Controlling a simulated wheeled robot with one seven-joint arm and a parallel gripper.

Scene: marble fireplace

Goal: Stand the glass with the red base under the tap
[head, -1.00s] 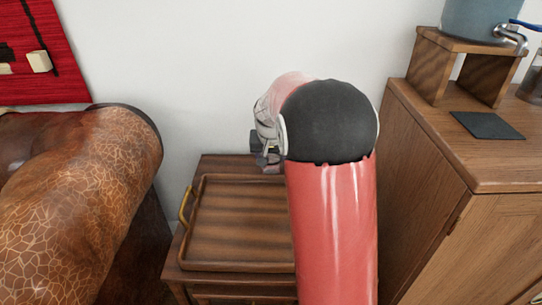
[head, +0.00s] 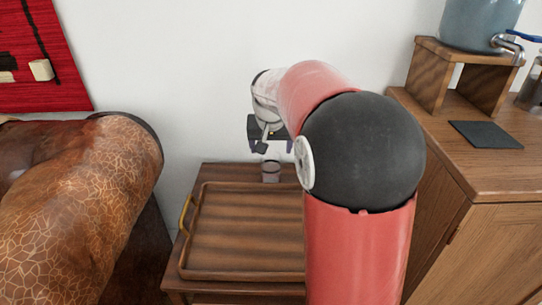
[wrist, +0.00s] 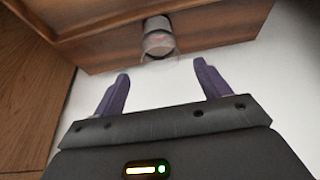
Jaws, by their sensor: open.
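A small clear glass (head: 270,172) stands upright on the wooden side table, at its back edge behind the tray. It also shows in the wrist view (wrist: 158,40), beyond my fingertips and roughly centred between them. I cannot make out a red base on it. My gripper (head: 270,147) is open and empty, just above the glass in the head view; its two purple fingers show in the wrist view (wrist: 161,70). The tap (head: 508,46) is on a blue-grey dispenser (head: 478,22) on a wooden stand at the right. A dark square mat (head: 488,134) lies below the tap on the cabinet.
A wooden tray (head: 240,272) with a brass handle covers most of the side table (head: 215,172). A brown leather armchair (head: 80,200) stands at the left. The wooden cabinet (head: 500,240) rises higher at the right. Another glass vessel (head: 531,95) stands at the right edge.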

